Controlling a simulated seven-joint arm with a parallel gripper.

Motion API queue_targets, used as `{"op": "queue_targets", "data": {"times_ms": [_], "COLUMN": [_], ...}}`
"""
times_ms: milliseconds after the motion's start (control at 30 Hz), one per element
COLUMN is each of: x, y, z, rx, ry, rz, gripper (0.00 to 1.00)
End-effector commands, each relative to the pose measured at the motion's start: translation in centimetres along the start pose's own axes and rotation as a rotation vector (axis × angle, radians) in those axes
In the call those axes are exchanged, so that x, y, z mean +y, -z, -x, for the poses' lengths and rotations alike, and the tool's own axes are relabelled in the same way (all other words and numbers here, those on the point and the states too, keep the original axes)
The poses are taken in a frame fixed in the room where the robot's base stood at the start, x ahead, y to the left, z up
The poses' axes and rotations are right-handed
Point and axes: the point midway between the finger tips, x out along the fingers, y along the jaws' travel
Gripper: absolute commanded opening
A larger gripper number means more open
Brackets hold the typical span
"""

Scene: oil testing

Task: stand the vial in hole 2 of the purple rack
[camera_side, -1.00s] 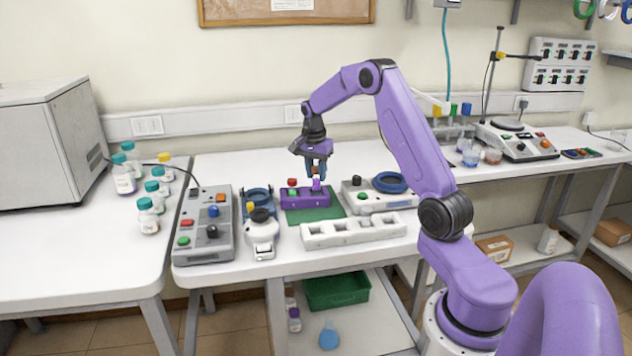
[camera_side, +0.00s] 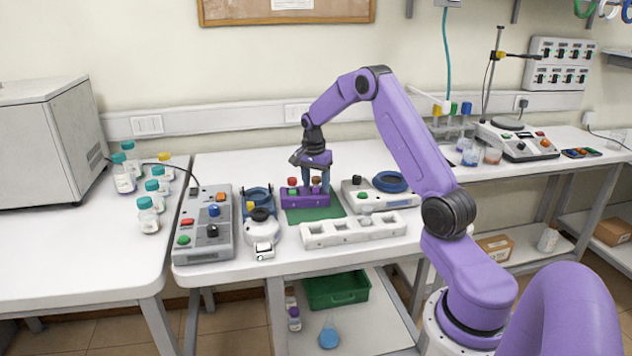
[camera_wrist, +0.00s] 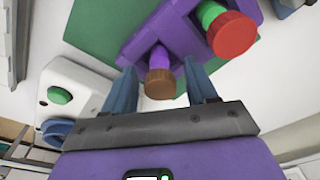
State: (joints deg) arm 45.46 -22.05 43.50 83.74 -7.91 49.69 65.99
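The vial has a brown cap (camera_side: 316,181) and a purple body, which shows in the wrist view (camera_wrist: 159,57). It stands in the right part of the purple rack (camera_side: 305,199); I cannot read a hole number. A second vial with a red cap (camera_side: 292,182) and green body stands at the rack's left. My gripper (camera_side: 316,190) is low over the rack. Its two blue fingers straddle the brown-capped vial, and the wrist view shows gaps on both sides of the cap, so it is open. The vial's lower end is hidden in the rack.
The rack stands on a green mat (camera_side: 323,212). A white block with square openings (camera_side: 318,239) is in front. A white device with a blue ring (camera_side: 351,192) is at right. A white instrument (camera_side: 262,231) and a grey control box (camera_side: 205,240) are at left.

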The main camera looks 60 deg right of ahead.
Motion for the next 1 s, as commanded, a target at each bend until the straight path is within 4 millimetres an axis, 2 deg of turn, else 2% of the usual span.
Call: {"op": "queue_targets", "data": {"times_ms": [167,267,700,900,1000], "x": [-0.1,-0.1,-0.1,-0.1,-0.3], "y": [0.0,0.1,0.1,0.0,-0.9], "z": [0.7,2.0,10.2,12.0,12.6], "rx": [0.001,0.003,0.002,0.0,-0.001], "ry": [0.002,0.004,0.004,0.002,0.005], "rz": [0.001,-0.001,0.0,0.001,0.035], "gripper": [0.57,0.57,0.57,0.57,0.57]}}
